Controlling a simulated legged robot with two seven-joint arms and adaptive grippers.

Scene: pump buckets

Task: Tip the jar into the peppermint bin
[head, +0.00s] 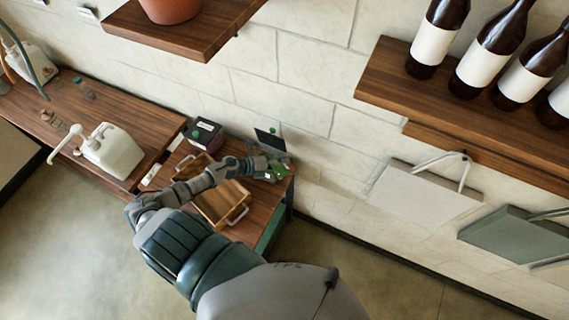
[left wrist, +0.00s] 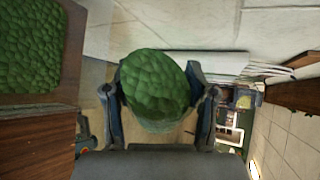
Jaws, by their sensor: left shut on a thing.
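My left gripper (head: 258,166) is over the far right end of the wooden counter. In the left wrist view the left gripper (left wrist: 158,90) has its two fingers on either side of a jar (left wrist: 158,126), heaped with green leaves (left wrist: 155,80). A bin of similar green leaves (left wrist: 30,45) shows at the upper left of that view, apart from the jar. In the head view green leaves (head: 277,167) show beside the gripper, but I cannot separate jar from bin there. My right gripper is not in view.
A wooden tray (head: 208,208) with metal handles lies under my left forearm. A dark box (head: 203,134) stands behind it. A white pump bucket (head: 112,150) stands further left. Shelves with brown bottles (head: 483,65) and a plant pot (head: 170,8) hang on the wall above.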

